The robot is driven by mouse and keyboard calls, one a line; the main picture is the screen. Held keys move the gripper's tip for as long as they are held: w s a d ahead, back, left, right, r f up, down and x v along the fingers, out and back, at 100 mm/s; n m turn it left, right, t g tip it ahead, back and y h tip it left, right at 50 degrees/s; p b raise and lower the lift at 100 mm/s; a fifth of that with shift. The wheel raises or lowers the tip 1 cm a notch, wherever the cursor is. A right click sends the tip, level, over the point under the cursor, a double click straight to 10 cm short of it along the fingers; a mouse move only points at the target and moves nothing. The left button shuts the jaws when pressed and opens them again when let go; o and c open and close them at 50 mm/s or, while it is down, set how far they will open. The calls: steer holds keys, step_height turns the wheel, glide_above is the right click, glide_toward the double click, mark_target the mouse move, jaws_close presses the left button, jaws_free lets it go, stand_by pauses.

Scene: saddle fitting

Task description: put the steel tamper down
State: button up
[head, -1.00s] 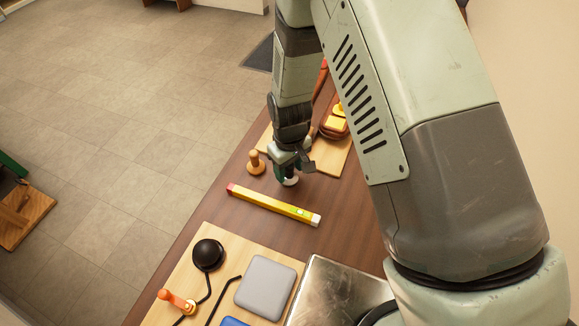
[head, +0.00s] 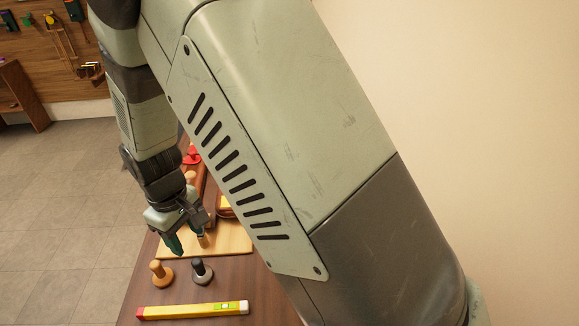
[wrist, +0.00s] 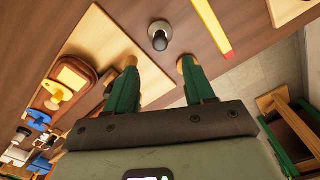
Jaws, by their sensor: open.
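The steel tamper (head: 202,270), with a dark handle and a grey metal base, stands upright on the brown table. In the wrist view the tamper (wrist: 160,38) stands just beyond the fingertips, with a gap around it. My gripper (head: 190,240) is open and empty, behind and above the tamper in the head view. In the wrist view its two green fingers (wrist: 158,64) are spread wide and apart from the tamper.
A wooden tamper-like piece (head: 161,275) stands just left of the steel one. A yellow level (head: 193,311) lies in front of both. A pale wooden board (head: 232,243) lies behind, with a yellow-topped brown item (wrist: 68,82) on it. My arm hides the table's right side.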

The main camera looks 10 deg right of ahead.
steer(key=d+r+m+t, duration=0.1)
steer(key=d+r+m, duration=0.2)
steer(key=d+r, duration=0.55)
steer(key=d+r+m+t, duration=0.1)
steer(key=d+r+m, duration=0.1)
steer(key=d+r, duration=0.65)
steer(key=s+d+r+m+t, duration=0.3)
steer(key=s+d+r+m, duration=0.3)
steer(key=s+d+r, duration=0.5)
steer(key=shift+s+d+r+m+t, duration=0.3)
steer(key=shift+s+r, duration=0.3)
steer(key=shift+s, duration=0.6)
